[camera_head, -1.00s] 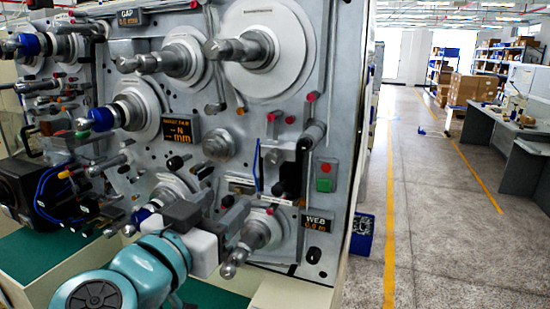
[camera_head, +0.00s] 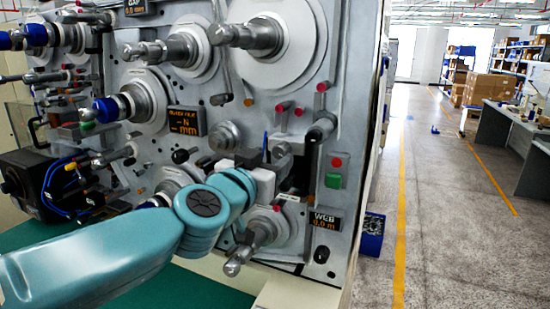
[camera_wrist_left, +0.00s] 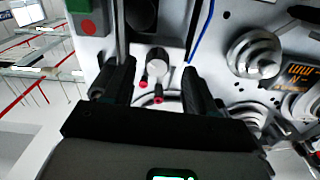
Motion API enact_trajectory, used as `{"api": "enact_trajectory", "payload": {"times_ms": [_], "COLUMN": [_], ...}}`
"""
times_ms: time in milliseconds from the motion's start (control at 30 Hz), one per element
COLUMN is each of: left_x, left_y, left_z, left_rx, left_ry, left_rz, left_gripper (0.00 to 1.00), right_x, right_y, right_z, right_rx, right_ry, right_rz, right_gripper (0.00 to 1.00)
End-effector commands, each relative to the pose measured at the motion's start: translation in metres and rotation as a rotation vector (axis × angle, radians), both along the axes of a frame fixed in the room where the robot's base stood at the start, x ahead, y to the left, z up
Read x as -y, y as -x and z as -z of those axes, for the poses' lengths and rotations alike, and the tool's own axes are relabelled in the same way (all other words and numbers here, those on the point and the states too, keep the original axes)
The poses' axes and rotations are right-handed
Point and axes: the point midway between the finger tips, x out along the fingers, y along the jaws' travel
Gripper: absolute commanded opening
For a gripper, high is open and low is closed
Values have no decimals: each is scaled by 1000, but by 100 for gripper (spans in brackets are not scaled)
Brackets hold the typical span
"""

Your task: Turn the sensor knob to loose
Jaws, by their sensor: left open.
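In the left wrist view a round grey knob (camera_wrist_left: 157,60), probably the sensor knob, stands out from the panel below a dark recess. My left gripper (camera_wrist_left: 157,85) is open, with one black finger on each side of the knob. The knob lies between the finger lines but looks apart from both. In the head view my left gripper (camera_head: 277,162) is in front of the panel beside the dark recess and largely hides the knob. I cannot read any loose or tight marking. My right gripper is not in view.
Two red-tipped pegs (camera_head: 281,107) stick out close above the gripper. A spindle (camera_head: 248,245) juts out below. Free aisle floor (camera_head: 430,220) lies to the right.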

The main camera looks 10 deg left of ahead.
Motion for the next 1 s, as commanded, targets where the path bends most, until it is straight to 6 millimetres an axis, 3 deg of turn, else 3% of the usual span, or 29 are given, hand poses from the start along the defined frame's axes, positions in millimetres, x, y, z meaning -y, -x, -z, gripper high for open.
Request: {"api": "enact_trajectory", "payload": {"times_ms": [200,500,700,1000], "left_x": [5,5,5,5], "left_y": [-24,-27,-27,-27], "left_z": [0,0,0,-1], "left_rx": [-1,0,0,-3], "left_ry": [0,0,0,25], "left_rz": [1,0,0,0], "left_gripper": [57,57,1,1], "right_x": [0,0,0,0], "right_y": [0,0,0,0], "right_z": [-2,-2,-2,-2], "right_rx": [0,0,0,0], "right_ry": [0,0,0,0], "right_rz": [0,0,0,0], "right_gripper": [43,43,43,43]}}
